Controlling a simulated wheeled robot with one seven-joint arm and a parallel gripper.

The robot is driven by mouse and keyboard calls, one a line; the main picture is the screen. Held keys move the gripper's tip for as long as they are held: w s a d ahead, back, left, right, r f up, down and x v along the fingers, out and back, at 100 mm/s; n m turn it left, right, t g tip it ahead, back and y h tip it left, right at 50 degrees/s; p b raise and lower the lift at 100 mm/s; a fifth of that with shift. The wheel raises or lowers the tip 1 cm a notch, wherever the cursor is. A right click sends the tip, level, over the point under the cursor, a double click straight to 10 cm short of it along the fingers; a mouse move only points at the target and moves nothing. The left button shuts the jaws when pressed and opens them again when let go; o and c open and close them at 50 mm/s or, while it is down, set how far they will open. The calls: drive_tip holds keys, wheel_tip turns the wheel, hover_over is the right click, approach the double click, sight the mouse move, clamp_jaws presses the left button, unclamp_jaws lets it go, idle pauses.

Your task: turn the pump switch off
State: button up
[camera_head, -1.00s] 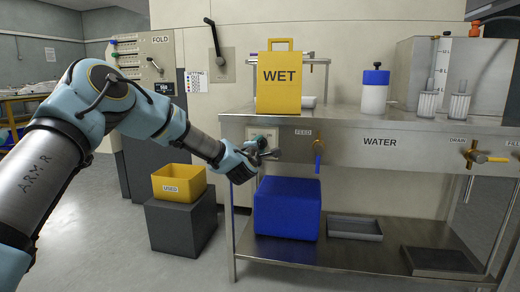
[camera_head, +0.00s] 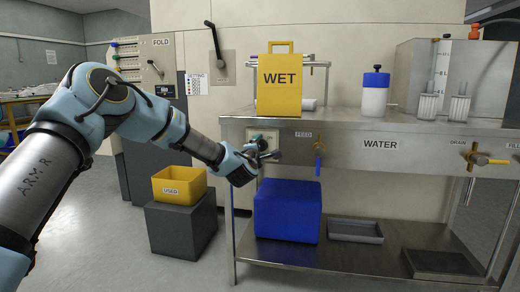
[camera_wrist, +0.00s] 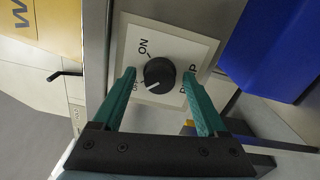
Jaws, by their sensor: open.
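The pump switch is a round black knob (camera_wrist: 159,75) on a white square plate (camera_wrist: 185,48). A white line on the knob points to its lower left in the wrist view, towards a label partly hidden by a finger. The ON label stands at its upper left. My gripper (camera_wrist: 159,73) is open, with one green finger on each side of the knob. I cannot tell whether the fingers touch it. In the head view my gripper (camera_head: 268,155) is at the plate (camera_head: 254,134) on the bench front, and hides the knob.
A blue bin (camera_head: 287,210) sits below on the shelf. The yellow WET sign (camera_head: 279,84) stands above on the steel bench (camera_head: 345,117). A yellow USED bin (camera_head: 179,184) is lower left.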

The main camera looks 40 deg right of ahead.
drive_tip(key=p+v, duration=0.1)
drive_tip(key=v, duration=0.9)
drive_tip(key=shift+s+a, duration=0.15)
drive_tip(key=shift+a, duration=0.2)
drive_tip(key=w+a+f+m+g+y, duration=0.1)
drive_tip(key=w+a+f+m+y, duration=0.2)
drive_tip(key=a, duration=0.8)
drive_tip(key=w+a+f+m+g+y, duration=0.1)
drive_tip(key=w+a+f+m+y, duration=0.25)
drive_tip(key=a, duration=0.65)
drive_tip(key=w+a+f+m+g+y, duration=0.1)
drive_tip(key=w+a+f+m+y, duration=0.15)
drive_tip(key=a, duration=0.85)
drive_tip(key=s+a+g+y, duration=0.2)
drive_tip(key=s+a, duration=0.2)
drive_tip(key=a, duration=0.5)
drive_tip(key=s+a+g+y, duration=0.15)
drive_tip(key=s+a, duration=0.25)
drive_tip(key=a, duration=0.6)
drive_tip(key=s+a+g+y, duration=0.2)
drive_tip(key=s+a, duration=0.2)
drive_tip(key=a, duration=0.5)
wheel_tip(320, 180, up, 33)
drive_tip(key=p, duration=3.4)
drive_tip(key=shift+m, duration=0.4)
